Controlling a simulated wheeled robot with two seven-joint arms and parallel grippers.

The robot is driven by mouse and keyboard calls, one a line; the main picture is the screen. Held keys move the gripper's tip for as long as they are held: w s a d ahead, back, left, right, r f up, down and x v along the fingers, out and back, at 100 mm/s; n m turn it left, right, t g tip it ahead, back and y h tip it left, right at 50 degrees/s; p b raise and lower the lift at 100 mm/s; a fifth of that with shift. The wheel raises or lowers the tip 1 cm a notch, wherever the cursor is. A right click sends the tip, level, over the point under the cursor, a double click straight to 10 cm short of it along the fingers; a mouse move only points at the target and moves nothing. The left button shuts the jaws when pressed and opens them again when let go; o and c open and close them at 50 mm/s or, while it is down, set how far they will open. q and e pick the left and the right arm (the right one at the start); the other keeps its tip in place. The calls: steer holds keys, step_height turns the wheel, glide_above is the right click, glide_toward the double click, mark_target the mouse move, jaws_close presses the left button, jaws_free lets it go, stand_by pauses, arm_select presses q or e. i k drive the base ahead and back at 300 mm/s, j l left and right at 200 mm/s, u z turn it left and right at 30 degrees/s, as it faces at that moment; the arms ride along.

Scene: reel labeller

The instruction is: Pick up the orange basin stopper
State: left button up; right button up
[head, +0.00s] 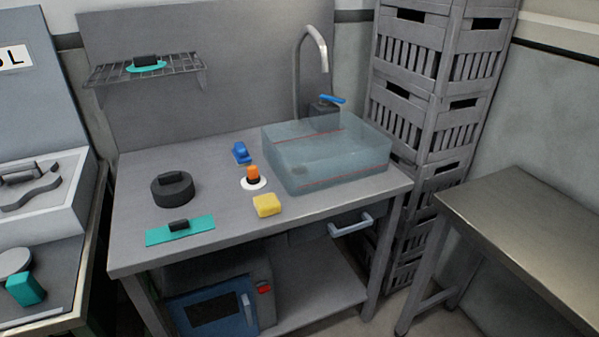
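The orange basin stopper (253,173) stands upright on a small white round dish or base (253,184) on the grey worktop, left of the clear bluish basin (335,158). I cannot tell whether the white disc is part of the stopper. Neither of my grippers shows in the head view.
A yellow sponge-like block (267,205) lies just in front of the stopper. A blue item (241,153) is behind it. A black round object (172,189) and a teal mat (165,234) lie to the left. A tap (314,60) rises behind the basin. The worktop's front left is partly clear.

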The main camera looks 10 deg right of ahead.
mark_target(253, 177)
steer(key=z, duration=1.8)
steer(key=k+j, duration=0.25)
steer(key=j, duration=0.15)
steer(key=k+j, duration=0.25)
steer(key=j, duration=0.15)
steer(key=k+j, duration=0.25)
steer(key=j, duration=0.15)
steer(key=k+j, duration=0.2)
steer(key=j, duration=0.2)
